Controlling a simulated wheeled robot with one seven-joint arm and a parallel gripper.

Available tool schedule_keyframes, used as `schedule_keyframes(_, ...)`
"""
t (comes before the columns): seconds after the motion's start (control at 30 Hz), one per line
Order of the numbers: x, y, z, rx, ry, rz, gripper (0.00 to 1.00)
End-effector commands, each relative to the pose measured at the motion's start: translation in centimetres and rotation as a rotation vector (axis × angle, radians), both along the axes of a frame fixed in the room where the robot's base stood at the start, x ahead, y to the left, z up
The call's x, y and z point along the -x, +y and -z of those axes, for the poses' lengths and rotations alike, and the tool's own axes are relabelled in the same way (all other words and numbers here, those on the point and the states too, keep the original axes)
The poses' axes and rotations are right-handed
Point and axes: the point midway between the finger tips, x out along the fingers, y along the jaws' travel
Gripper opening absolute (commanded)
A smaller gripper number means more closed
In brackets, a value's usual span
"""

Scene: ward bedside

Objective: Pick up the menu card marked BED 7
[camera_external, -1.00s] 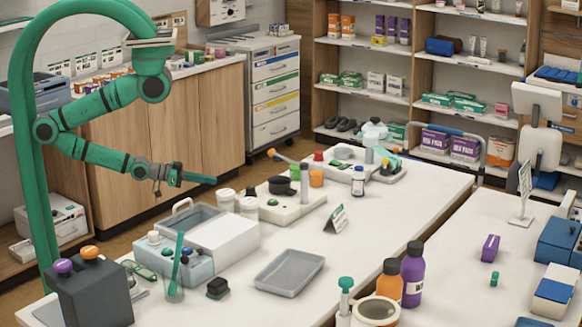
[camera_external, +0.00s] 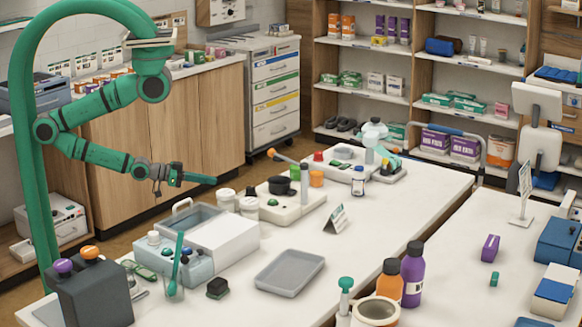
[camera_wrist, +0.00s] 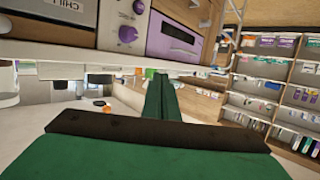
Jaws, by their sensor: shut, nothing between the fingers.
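A small white tent card with green print (camera_external: 336,218) stands upright on the white table, right of the middle. I cannot read its marking. Several other small cards (camera_external: 85,64) stand in a row on the back counter at the left, too small to read. I cannot tell which card is marked BED 7. My gripper (camera_external: 213,180) is shut and empty, held out above the table's far left side, apart from every card. In the wrist view its green fingers (camera_wrist: 162,90) lie together, and no card can be made out there.
A sign on a stand (camera_external: 523,193) is at the right. Bare tabletop lies around the tent card.

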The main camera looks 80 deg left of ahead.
Motion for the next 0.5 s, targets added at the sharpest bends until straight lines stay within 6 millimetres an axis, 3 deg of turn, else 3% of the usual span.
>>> schedule_keyframes(0.03,0.00,0.00,0.00,0.000,0.000,0.000,0.05)
schedule_keyframes(0.17,0.00,0.00,0.00,0.000,0.000,0.000,0.36)
schedule_keyframes(0.5,-0.33,0.13,-0.05,0.004,-0.010,-0.009,0.36)
